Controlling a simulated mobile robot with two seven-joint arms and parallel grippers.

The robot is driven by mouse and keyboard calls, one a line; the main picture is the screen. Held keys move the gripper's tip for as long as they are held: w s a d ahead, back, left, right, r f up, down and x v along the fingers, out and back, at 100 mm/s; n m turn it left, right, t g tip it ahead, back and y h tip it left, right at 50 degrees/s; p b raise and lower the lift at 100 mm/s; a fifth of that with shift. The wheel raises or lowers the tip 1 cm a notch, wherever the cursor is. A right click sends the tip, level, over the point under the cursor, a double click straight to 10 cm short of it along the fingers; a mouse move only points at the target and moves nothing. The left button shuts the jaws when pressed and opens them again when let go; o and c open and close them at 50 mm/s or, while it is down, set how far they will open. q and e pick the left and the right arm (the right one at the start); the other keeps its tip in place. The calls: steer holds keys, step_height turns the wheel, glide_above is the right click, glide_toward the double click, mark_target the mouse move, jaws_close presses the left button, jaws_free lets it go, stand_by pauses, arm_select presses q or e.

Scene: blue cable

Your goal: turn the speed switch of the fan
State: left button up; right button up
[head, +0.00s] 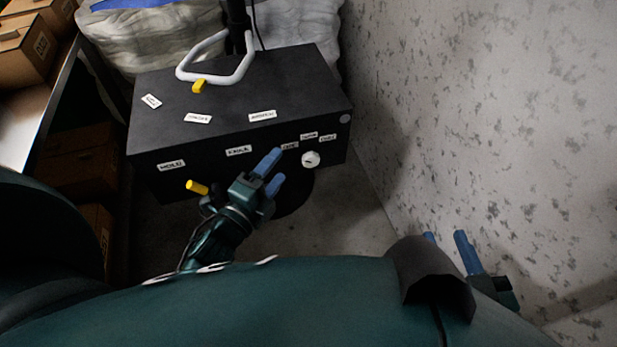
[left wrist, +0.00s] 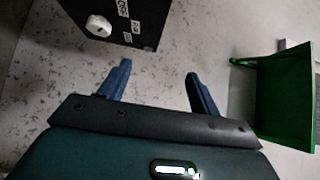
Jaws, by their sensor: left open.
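The black box-shaped unit (head: 210,143) stands ahead with small white labels on its top and front. A round white knob (head: 310,159) sits on the right part of its front face, below several labels. In the left wrist view the knob (left wrist: 98,25) shows at the upper left on the dark box. My left gripper (head: 275,166) is open and empty, left of the knob and apart from it. Its two blue fingers (left wrist: 157,72) show spread in the left wrist view. My right gripper (head: 447,236) is at the lower right, partly hidden by my body, its blue fingers apart and empty.
A yellow knob (head: 197,187) sticks out at the box's lower left front. A white loop handle (head: 183,74) and dark pole rise from its top. Cardboard boxes (head: 32,50) stand left, and a speckled wall (head: 480,100) is on the right. A green object (left wrist: 285,105) shows in the left wrist view.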

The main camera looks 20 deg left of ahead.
arm_select(q)
steer(key=b, duration=0.9)
glide_toward(309, 163)
steer(key=w+b, duration=0.2)
steer(key=w, duration=0.1)
steer(key=w+d+b, duration=0.1)
steer(key=w+b, duration=0.1)
steer(key=w, duration=0.2)
steer(key=shift+w+d+f, duration=0.2)
steer(key=shift+w+d+r+b, duration=0.15)
steer(key=shift+w+b, duration=0.15)
steer(key=shift+w, duration=0.3)
arm_select(e)
steer(key=a+n+t+y, duration=0.1)
steer(key=f+n+t+y, duration=0.1)
steer(key=y, duration=0.1)
steer(key=w+a+n+t+y, duration=0.1)
steer(key=n+y, duration=0.1)
steer(key=shift+w+a+f+t, duration=0.1)
steer(key=shift+a+f+t, duration=0.2)
steer(key=shift+a+t, duration=0.1)
arm_select(q)
steer(key=shift+c, duration=0.3)
steer(key=c, duration=0.9)
arm_select(e)
steer(key=shift+r, duration=0.1)
